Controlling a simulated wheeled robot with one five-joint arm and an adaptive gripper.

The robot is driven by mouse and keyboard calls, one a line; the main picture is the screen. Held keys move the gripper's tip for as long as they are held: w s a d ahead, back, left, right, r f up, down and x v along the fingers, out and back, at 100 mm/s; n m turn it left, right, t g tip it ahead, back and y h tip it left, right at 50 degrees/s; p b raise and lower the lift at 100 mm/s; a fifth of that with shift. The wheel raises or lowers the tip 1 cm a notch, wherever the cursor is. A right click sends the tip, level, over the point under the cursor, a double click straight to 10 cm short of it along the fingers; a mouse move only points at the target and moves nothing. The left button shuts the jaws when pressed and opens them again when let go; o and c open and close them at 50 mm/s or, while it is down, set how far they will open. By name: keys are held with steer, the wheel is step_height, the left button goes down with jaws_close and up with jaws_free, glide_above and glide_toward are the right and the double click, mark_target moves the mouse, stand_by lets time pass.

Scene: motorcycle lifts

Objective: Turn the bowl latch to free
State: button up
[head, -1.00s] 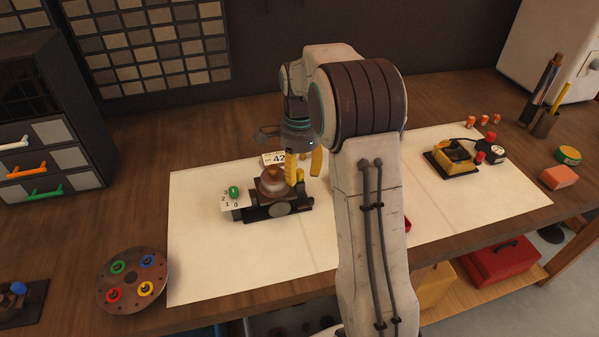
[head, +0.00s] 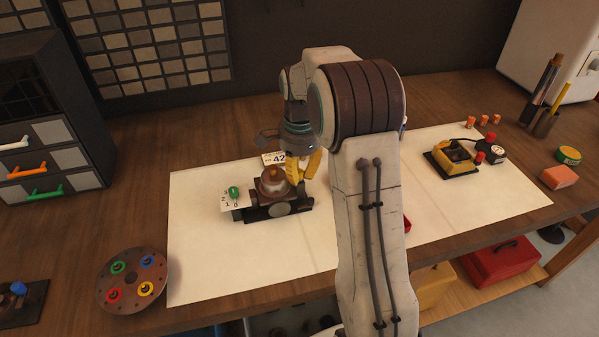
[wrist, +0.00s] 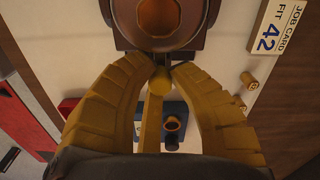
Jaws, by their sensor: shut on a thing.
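The bowl fixture (head: 272,190) stands on a dark base on the white sheet, left of my arm. In the wrist view the round brown bowl (wrist: 184,36) with its open orange-brown middle is at the top. In the head view my gripper (head: 303,172) is at the fixture's right side, and the latch itself is hidden there by the fingers.
A card marked 42 (head: 274,158) stands behind the fixture. A card with numbers (head: 232,203) and a green piece is at its left. A round tray (head: 133,281) with coloured rings lies front left. A yellow box device (head: 453,160) stands right.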

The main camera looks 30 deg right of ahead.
mark_target(300, 171)
jaws_close()
steer(key=n, duration=0.3)
steer(key=shift+n, duration=0.3)
steer(key=shift+s+n, duration=0.1)
steer(key=shift+n, duration=1.8)
steer(key=shift+f, duration=0.1)
steer(key=o, duration=0.9)
jaws_free()
steer(key=shift+r, duration=0.2)
step_height(300, 171, up, 12)
steer(key=shift+f, duration=0.1)
